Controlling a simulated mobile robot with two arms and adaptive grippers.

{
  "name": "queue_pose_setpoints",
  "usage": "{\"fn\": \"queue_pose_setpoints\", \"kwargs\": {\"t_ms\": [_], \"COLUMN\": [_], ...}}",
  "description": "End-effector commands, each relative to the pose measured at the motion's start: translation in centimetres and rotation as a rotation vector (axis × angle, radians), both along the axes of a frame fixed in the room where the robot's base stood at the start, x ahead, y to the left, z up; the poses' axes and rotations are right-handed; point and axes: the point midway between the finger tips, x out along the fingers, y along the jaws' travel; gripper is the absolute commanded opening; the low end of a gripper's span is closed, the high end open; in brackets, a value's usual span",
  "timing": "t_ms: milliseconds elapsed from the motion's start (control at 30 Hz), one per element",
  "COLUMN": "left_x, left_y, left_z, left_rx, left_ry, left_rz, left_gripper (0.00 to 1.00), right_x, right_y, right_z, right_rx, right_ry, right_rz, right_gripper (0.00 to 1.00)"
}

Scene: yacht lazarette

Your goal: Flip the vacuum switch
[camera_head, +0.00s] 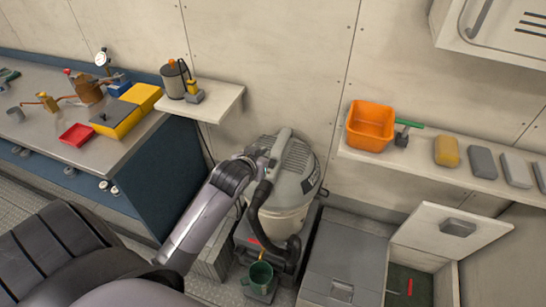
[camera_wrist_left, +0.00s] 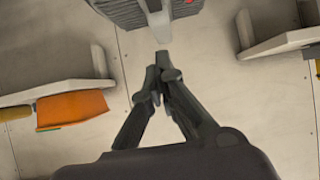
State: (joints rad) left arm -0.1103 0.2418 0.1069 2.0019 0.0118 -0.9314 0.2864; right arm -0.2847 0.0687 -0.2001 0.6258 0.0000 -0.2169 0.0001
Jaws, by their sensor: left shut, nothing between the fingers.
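The vacuum (camera_head: 285,220) is a cream drum with a grey vented head. In the left wrist view, the shut, empty fingertips (camera_wrist_left: 158,62) are just below the vacuum's grey head (camera_wrist_left: 125,10) and handle. I cannot tell whether they touch it. A small red spot (camera_wrist_left: 187,2), possibly the switch, is at the top edge there. The switch is not clear in the head view. My right gripper is out of view.
A small shelf (camera_head: 228,98) with a dark canister is left of the vacuum. A longer shelf (camera_head: 420,168) to the right holds an orange bin (camera_head: 370,124) and several blocks. A green cup (camera_head: 259,275) and grey boxes (camera_head: 342,258) crowd the vacuum's front and right.

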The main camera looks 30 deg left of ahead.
Motion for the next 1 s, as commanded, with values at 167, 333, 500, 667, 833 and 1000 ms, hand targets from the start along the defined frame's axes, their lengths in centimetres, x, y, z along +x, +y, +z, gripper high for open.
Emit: {"fn": "queue_pose_setpoints", "kwargs": {"t_ms": [167,333,500,667,833,1000], "left_x": [2.9,5.4,6.7,7.0,7.2,7.2], "left_y": [0.8,1.3,1.6,1.7,1.7,1.7], "left_z": [-1.6,-3.4,-5.5,-7.2,-8.0,-8.1], "left_rx": [0.001,0.001,-0.001,0.0,0.001,0.001], "left_ry": [0.0,0.001,0.004,0.001,0.0,0.0], "left_rz": [0.002,0.002,0.001,0.0,-0.001,-0.001], "left_gripper": [0.0,0.0,0.0,0.0,0.0,0.0], "right_x": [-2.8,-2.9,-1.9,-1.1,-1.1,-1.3], "right_y": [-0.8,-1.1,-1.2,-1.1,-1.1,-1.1], "right_z": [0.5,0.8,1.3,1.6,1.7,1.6], "right_rx": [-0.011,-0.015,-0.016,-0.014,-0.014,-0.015], "right_ry": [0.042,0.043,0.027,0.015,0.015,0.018], "right_rz": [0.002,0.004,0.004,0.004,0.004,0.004], "right_gripper": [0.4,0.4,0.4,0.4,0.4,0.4]}}
